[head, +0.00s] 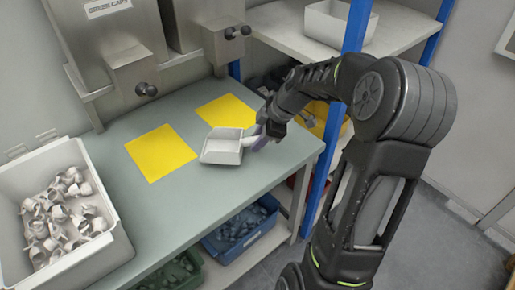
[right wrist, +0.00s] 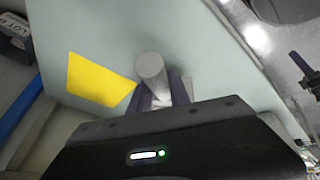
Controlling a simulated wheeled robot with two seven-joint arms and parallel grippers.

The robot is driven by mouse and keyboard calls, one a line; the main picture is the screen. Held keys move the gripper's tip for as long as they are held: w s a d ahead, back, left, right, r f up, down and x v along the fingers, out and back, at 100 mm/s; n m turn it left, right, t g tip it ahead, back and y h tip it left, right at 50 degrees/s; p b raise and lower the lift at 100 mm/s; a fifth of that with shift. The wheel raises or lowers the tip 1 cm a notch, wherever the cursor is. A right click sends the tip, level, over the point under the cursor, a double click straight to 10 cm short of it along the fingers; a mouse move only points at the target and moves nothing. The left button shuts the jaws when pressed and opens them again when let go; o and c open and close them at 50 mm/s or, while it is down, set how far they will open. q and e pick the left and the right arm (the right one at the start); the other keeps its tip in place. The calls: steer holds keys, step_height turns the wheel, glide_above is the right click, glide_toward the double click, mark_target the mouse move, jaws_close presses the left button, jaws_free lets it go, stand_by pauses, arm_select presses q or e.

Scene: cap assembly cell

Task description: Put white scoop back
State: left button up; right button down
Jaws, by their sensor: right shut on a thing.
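The white scoop (head: 222,150) is over the green-grey table, by the lower edge of the right yellow mat (head: 226,111). Its open pan faces up and its handle points right. My right gripper (head: 259,140) is shut on the handle. In the right wrist view the grey-white handle (right wrist: 150,70) stands between the fingers (right wrist: 165,97), and the gripper body hides most of the pan. I cannot tell whether the pan touches the table. My left gripper is not in view.
A white bin (head: 110,254) of white caps stands at the left. A second yellow mat (head: 160,152) lies left of the scoop. Metal dispensers (head: 110,45) stand behind. A blue post (head: 356,25) rises right of the table. Blue (head: 235,250) and green bins sit below.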

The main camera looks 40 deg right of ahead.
steer(key=shift+f, duration=1.9)
steer(key=c, duration=1.2)
jaws_free()
steer(key=shift+r, duration=0.15)
steer(key=v, duration=1.1)
steer(key=shift+s+r, duration=0.25)
steer(key=shift+r, duration=0.1)
